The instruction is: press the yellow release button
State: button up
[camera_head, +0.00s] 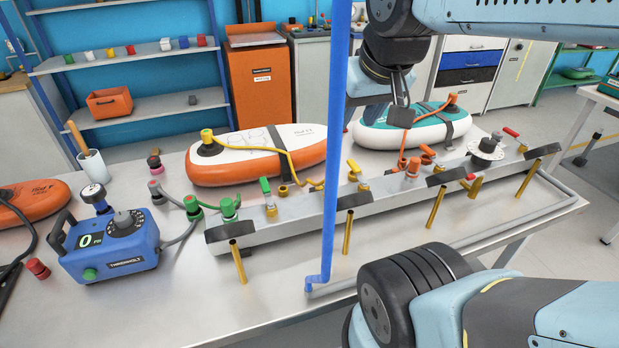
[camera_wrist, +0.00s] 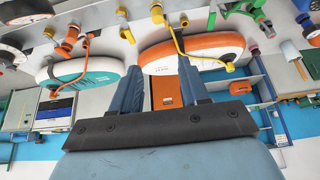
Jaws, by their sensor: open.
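Several small yellow parts stand along the grey manifold rail (camera_head: 325,210), among them a yellow fitting (camera_head: 271,210) under a green lever and a yellow lever (camera_head: 354,167). I cannot tell which yellow part is the release button. In the wrist view, which looks upside down, the rail (camera_wrist: 205,8) runs along the top, with a yellow fitting (camera_wrist: 126,34) on its edge. My gripper (camera_wrist: 159,66) shows two separated blue fingers with nothing between them. It is open and apart from the rail. In the head view my arm's end hangs above the back of the rail, partly hidden.
An orange-and-white board (camera_head: 255,160) with a yellow hose and a teal-and-white board (camera_head: 400,130) lie behind the rail. A blue pump box (camera_head: 108,247) stands at left. A blue upright pole (camera_head: 333,140) crosses the view. The table's front left (camera_head: 190,305) is clear.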

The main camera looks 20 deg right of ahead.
jog(key=shift+o, duration=0.3)
grip_shut()
jog(key=shift+a, duration=0.1)
dwell(1.2)
